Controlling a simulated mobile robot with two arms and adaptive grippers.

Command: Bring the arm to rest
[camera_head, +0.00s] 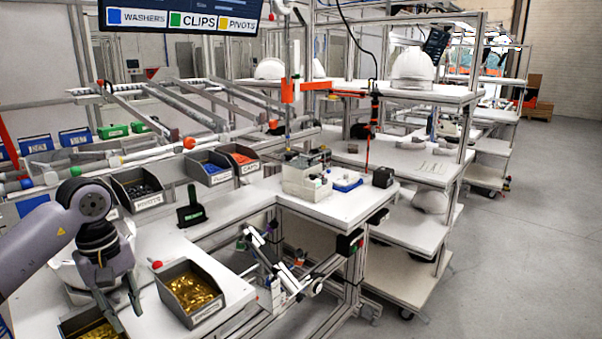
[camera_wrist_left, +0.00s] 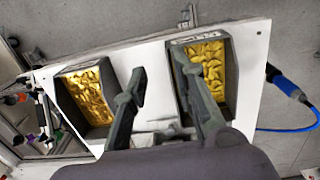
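My left arm comes in from the left in the head view. Its gripper (camera_head: 126,314) points down over the front left of the white worktable (camera_head: 232,284). Its fingers are apart with nothing visible between them. The left wrist view shows the same open gripper (camera_wrist_left: 161,62), with the white tabletop between its fingers. One grey bin of gold-coloured parts (camera_head: 216,312) stands right of the gripper. A second bin of gold parts (camera_head: 68,322) is below and partly hidden by it. Both bins (camera_wrist_left: 62,101) (camera_wrist_left: 232,50) show in the wrist view. My right gripper is not seen.
Bins labelled pivots (camera_head: 148,202), clips (camera_head: 216,179) and caps (camera_head: 250,169) line the table's back. A black holder (camera_head: 191,214) stands nearby. White helmet shells (camera_head: 412,69) sit on racks behind. A blue-handled tool (camera_wrist_left: 284,84) with a cable lies beyond the table edge. Floor at right is clear.

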